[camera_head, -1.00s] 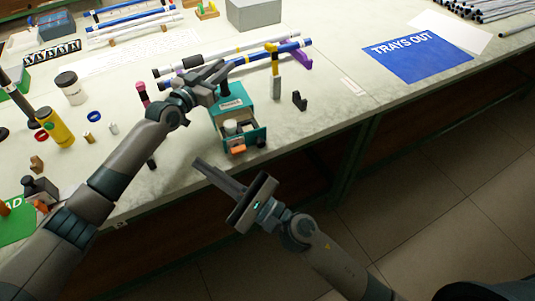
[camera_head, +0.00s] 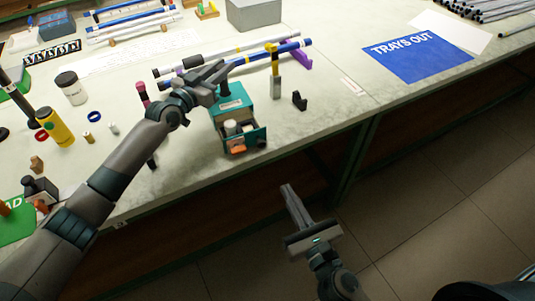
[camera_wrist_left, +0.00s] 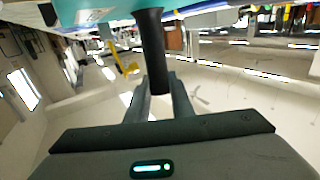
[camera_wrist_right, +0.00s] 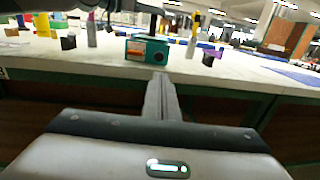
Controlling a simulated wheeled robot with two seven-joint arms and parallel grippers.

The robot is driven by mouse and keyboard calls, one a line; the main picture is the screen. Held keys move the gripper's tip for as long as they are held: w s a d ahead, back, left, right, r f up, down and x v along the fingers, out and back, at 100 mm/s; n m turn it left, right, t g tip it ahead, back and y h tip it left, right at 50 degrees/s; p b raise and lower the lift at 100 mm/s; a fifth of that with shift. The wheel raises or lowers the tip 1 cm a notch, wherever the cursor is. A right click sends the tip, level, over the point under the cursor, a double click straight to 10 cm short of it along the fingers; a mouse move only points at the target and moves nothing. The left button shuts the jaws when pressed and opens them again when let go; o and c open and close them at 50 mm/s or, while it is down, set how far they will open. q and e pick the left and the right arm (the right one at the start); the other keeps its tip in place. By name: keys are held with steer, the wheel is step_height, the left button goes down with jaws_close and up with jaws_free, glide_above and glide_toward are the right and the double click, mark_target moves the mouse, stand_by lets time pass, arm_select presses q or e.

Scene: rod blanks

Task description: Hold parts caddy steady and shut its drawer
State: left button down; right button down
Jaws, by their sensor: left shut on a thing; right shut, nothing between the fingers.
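The teal parts caddy (camera_head: 230,97) stands near the table's front edge. Its drawer (camera_head: 256,138) is out toward the front, with a pale round item and darker contents inside. The right wrist view shows the drawer front (camera_wrist_right: 135,52) with an orange-and-white label and a dark knob. My left gripper (camera_head: 221,77) is shut on the caddy's dark upright handle (camera_wrist_left: 150,45), above the caddy. My right gripper (camera_head: 286,188) is shut and empty. It is in front of the table edge, below and right of the drawer, apart from it; its fingers point toward the table.
A yellow-topped post (camera_head: 274,70) and a small black block (camera_head: 299,101) stand right of the caddy. Rods lie on supports behind it. A yellow bottle (camera_head: 55,128) and white jar (camera_head: 72,88) stand left. A blue "TRAYS OUT" sheet (camera_head: 418,55) lies right.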

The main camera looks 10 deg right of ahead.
steer(key=shift+w, duration=0.1)
glide_toward(257, 136)
steer(key=w, duration=0.1)
steer(key=w+f, duration=0.1)
steer(key=w, duration=0.1)
steer(key=shift+w+a, duration=0.1)
steer(key=shift+a, duration=0.05)
stand_by(0.6)
steer(key=shift+w+r, duration=0.1)
steer(key=x, duration=1)
arm_select(q)
steer(key=shift+d, duration=0.1)
steer(key=shift+s+f, duration=0.1)
arm_select(e)
steer(key=shift+a, duration=0.1)
